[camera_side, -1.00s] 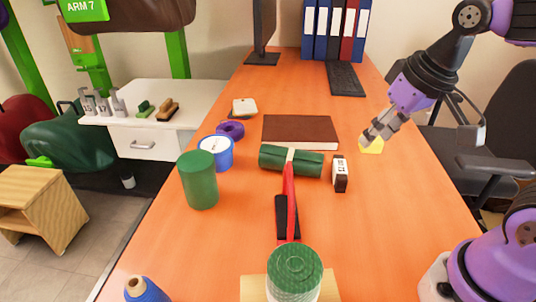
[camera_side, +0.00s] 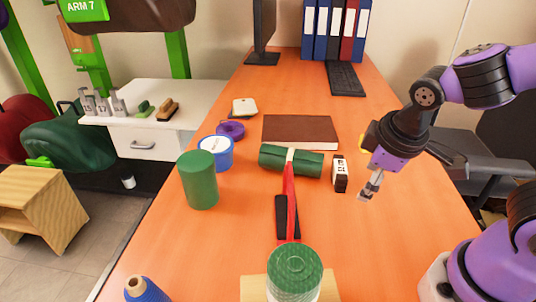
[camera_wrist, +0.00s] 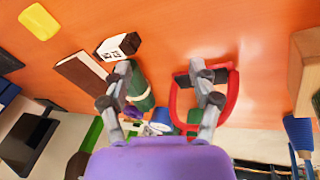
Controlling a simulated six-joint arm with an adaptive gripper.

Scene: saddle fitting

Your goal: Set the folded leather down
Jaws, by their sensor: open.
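A small yellow pad, which looks like the folded leather, lies flat on the orange tabletop. My gripper (camera_side: 370,186) is on the near side of the pad, above the right part of the table. In the wrist view my gripper (camera_wrist: 160,75) has its fingers spread, with nothing held between them.
A black-and-white box (camera_side: 340,174), a green roll (camera_side: 275,158) and a brown slab (camera_side: 300,131) are left of my gripper. The near right tabletop is clear.

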